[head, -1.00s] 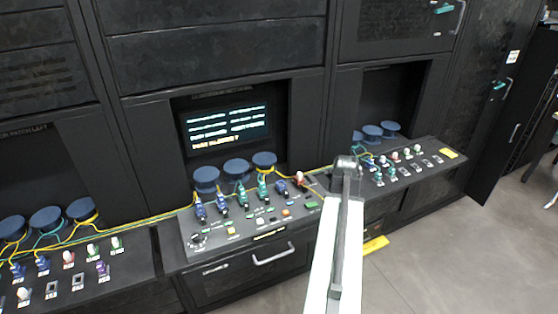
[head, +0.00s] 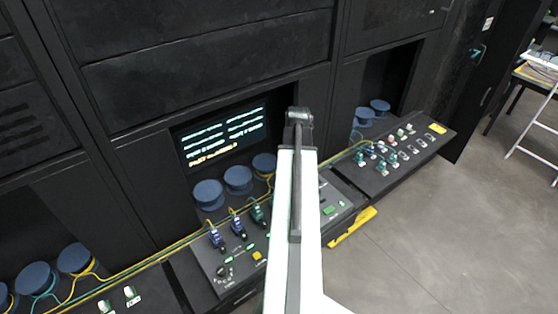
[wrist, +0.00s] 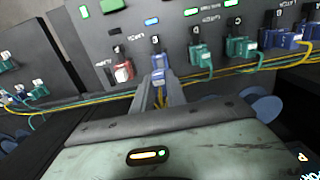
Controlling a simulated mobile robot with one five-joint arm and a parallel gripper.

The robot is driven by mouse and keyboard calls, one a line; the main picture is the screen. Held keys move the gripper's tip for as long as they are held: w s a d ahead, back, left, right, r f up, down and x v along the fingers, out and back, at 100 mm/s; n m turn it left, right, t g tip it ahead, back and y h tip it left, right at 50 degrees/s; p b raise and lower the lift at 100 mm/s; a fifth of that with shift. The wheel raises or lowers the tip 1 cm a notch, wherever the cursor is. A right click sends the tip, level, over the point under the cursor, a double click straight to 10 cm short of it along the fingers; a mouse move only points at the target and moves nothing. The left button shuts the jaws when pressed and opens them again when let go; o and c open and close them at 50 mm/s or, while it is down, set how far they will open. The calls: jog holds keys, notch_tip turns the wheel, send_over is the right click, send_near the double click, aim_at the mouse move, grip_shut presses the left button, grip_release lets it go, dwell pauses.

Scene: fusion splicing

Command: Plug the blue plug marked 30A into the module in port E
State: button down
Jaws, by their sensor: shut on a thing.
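In the wrist view my gripper (wrist: 160,88) is shut on a blue plug (wrist: 158,63) at the console face. The plug has a pale label too small to read, and a yellow cable runs near it. The plug's front is close to the panel; I cannot tell whether it sits in a port. A red plug (wrist: 123,71) is just left of it, and a green plug (wrist: 200,54) is to its right. Port E and the 30A mark cannot be made out.
Further plugs, a green one (wrist: 241,48) and a blue one (wrist: 279,39), stand to the right in the wrist view. Blue cable spools (head: 208,194) stand behind the console. Another console (head: 425,160) with several plugs is at right. A lit screen (head: 224,134) is behind.

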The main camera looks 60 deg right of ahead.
jog(key=shift+w, duration=0.15)
jog(key=shift+f+b, duration=0.8)
jog(key=shift+b, duration=0.05)
notch_tip(320, 180, down, 5)
jog(key=b, duration=0.4)
jog(key=shift+r+b, duration=0.15)
jog(key=shift+b, duration=0.25)
jog(key=shift+f+b, duration=0.55)
jog(key=c, duration=1.3)
grip_release()
jog(key=shift+r, duration=0.2)
notch_tip(320, 180, up, 8)
jog(key=p, duration=0.8)
jog(key=shift+f, duration=0.25)
